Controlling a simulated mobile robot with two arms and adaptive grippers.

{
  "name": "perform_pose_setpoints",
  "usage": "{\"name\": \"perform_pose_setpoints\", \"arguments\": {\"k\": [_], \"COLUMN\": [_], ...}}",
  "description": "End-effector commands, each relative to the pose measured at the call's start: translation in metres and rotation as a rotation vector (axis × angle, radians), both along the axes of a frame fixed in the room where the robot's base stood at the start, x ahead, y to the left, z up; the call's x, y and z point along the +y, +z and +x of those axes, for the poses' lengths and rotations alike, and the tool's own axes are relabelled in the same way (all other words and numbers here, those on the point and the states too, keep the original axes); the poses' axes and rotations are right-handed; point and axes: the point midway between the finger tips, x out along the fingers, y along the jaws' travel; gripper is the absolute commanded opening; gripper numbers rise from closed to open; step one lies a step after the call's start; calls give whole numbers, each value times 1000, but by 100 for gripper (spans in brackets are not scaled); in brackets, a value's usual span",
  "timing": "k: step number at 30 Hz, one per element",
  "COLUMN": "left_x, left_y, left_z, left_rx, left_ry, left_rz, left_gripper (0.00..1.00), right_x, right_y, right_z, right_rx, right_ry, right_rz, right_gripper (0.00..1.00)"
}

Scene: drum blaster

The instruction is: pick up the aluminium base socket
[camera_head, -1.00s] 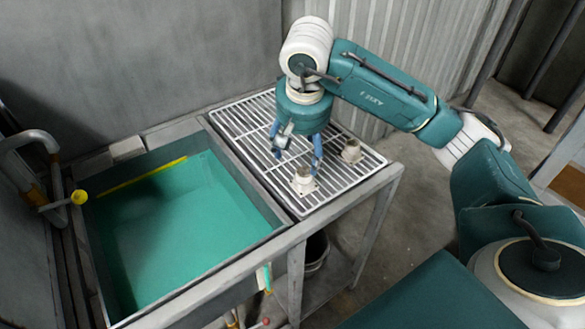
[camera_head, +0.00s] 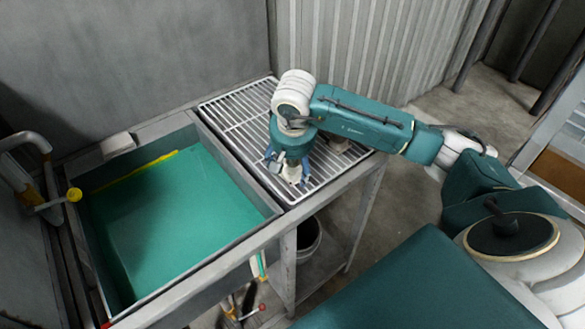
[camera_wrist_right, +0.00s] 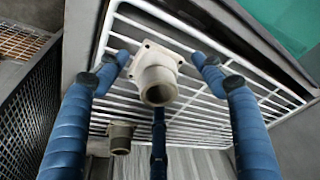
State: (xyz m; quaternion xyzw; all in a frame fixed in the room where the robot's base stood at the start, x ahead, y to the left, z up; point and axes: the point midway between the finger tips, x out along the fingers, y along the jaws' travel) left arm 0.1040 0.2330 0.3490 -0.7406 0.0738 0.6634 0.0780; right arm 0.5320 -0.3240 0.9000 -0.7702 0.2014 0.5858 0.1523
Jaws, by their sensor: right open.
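A pale metal socket with a square flanged base (camera_wrist_right: 157,75), which fits the aluminium base socket, stands on the white wire rack (camera_head: 238,112). In the head view the socket (camera_head: 292,176) is partly hidden by my right gripper. My right gripper (camera_wrist_right: 160,62) is open, with its blue fingers spread around the socket. In the wrist view gaps show between the fingers and the socket, so it is not gripped. My left gripper is not in view.
A second, darker beige socket (camera_wrist_right: 121,137) stands on the rack nearby; in the head view it (camera_head: 339,144) is partly behind my arm. Left of the rack is a sink with a green bottom (camera_head: 170,230). A corrugated wall (camera_head: 365,50) rises behind the rack.

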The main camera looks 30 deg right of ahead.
Motion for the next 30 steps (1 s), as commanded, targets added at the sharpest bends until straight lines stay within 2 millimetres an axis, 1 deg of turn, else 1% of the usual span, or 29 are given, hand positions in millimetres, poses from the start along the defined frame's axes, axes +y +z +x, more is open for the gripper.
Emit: {"name": "perform_pose_setpoints", "arguments": {"k": [2,3,5,9,11,19,23,26,29,30], "left_x": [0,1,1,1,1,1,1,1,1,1], "left_y": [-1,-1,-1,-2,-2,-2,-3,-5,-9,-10], "left_z": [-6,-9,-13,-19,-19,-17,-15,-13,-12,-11], "left_rx": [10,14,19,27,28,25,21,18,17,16], "left_ry": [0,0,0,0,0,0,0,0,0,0], "left_rz": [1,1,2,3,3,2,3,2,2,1], "left_gripper": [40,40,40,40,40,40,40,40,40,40], "right_x": [0,0,0,0,0,0,0,0,0,0], "right_y": [0,0,0,0,0,2,9,21,42,54], "right_z": [0,0,0,0,0,1,1,2,3,3], "right_rx": [0,0,0,0,0,-2,-3,-7,-10,-10], "right_ry": [0,0,0,0,0,0,0,-1,0,0], "right_rz": [1,1,1,1,1,1,2,1,2,2], "right_gripper": [68,64,52,24,13,13,13,13,13,13]}}
